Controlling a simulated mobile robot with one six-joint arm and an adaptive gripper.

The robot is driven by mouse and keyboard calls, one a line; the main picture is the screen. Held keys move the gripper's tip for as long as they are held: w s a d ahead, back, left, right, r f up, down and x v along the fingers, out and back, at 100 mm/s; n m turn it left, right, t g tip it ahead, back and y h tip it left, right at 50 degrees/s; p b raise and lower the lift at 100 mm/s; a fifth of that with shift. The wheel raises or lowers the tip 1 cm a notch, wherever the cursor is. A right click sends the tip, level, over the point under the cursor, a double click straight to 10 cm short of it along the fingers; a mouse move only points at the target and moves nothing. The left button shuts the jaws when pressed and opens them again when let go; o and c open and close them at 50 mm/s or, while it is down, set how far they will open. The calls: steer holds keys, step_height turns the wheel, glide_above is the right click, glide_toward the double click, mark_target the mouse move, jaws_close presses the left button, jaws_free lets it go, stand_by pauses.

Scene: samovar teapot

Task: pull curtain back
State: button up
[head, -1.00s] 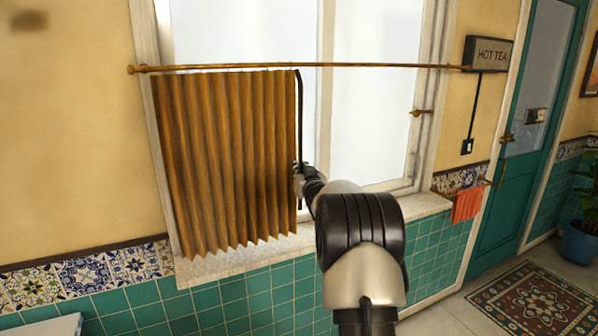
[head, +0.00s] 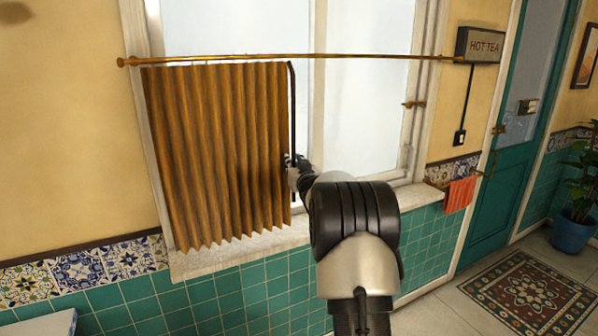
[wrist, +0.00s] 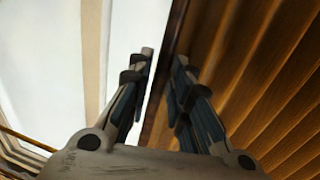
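The brown pleated curtain (head: 215,150) hangs over the left part of the window from a brass rod (head: 330,56). A dark thin wand (head: 292,115) hangs along its right edge. My gripper (head: 291,165) is at the lower part of this wand. In the wrist view my gripper's fingers (wrist: 163,65) are close together, with the curtain's folds (wrist: 270,75) on the right and bright glass on the left. A dark strip, perhaps the wand, runs between the fingers, with a pale sliver beside the left one. I cannot tell if they grip it.
The window's right part (head: 365,120) is uncovered, and the brass rod is bare there. A stone sill (head: 410,196) runs below.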

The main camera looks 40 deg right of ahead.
steer(key=v, duration=1.1)
steer(key=shift+s, duration=0.1)
steer(key=shift+a, duration=0.1)
steer(key=s+a+n+g+y, duration=0.1)
steer(key=s+a+g+y, duration=0.3)
steer(key=a, duration=0.7)
steer(key=s+a+n+g+h, duration=0.1)
steer(key=s+a, duration=0.5)
steer(key=a, duration=0.5)
steer(key=s+a+f+n+g+y, duration=0.1)
steer(key=s+a+f+g, duration=0.1)
steer(key=s+a, duration=0.3)
steer(key=s+a+f+n+g+y, duration=0.1)
steer(key=s+a, duration=0.5)
steer(key=s, duration=0.6)
steer(key=s+a+f+n+g+y, duration=0.1)
steer(key=s+a+f+g+y, duration=0.1)
steer(key=s+a+f, duration=0.3)
steer(key=s+a+g, duration=0.1)
steer(key=s, duration=0.2)
steer(key=shift+s+f+g+y, duration=0.3)
steer(key=shift+s+g, duration=0.05)
steer(key=shift+g, duration=0.05)
